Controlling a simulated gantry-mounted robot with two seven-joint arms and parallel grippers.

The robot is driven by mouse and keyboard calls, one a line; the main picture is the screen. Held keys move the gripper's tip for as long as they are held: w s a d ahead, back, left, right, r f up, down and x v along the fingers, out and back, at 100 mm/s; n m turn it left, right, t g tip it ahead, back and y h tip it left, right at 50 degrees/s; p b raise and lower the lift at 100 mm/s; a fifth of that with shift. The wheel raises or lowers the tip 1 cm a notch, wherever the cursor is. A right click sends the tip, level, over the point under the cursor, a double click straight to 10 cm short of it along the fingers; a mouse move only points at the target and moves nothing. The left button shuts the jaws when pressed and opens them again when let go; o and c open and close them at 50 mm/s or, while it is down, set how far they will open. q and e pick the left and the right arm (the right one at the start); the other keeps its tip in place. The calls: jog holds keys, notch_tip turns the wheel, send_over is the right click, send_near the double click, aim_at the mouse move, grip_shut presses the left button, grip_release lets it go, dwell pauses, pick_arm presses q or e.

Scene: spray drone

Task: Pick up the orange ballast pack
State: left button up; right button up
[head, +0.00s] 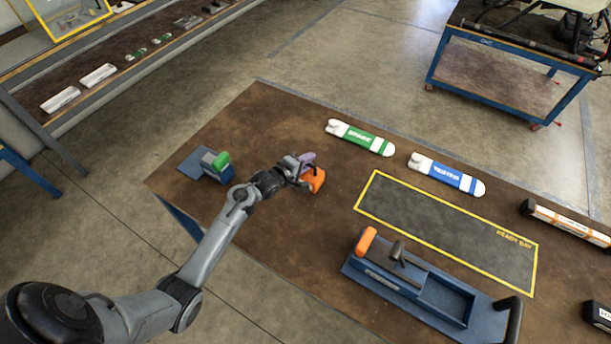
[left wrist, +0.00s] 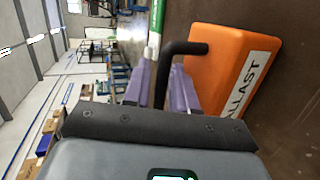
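The orange ballast pack (head: 314,179) is at the left part of the brown table in the head view. In the left wrist view the pack (left wrist: 216,62) shows large, with a white label and a black bar handle (left wrist: 178,48). My left gripper (head: 300,165) is at the pack. In the left wrist view the purple fingers of my left gripper (left wrist: 164,90) lie on both sides of the handle, close against it, so it looks shut on the handle. I cannot tell whether the pack touches the table. My right gripper is not in view.
A blue stand (head: 190,164) with a green-topped block is left of the pack. Green (head: 362,138) and blue (head: 447,174) labelled packs lie beyond. A yellow-outlined bay (head: 440,226) is empty. A blue fixture (head: 440,299) with an orange piece (head: 365,241) stands in front.

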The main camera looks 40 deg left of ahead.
pick_arm(q)
jog(key=shift+w+f, duration=0.2)
jog(key=shift+w, duration=0.25)
grip_shut()
jog(key=shift+f, duration=0.15)
dwell(0.9)
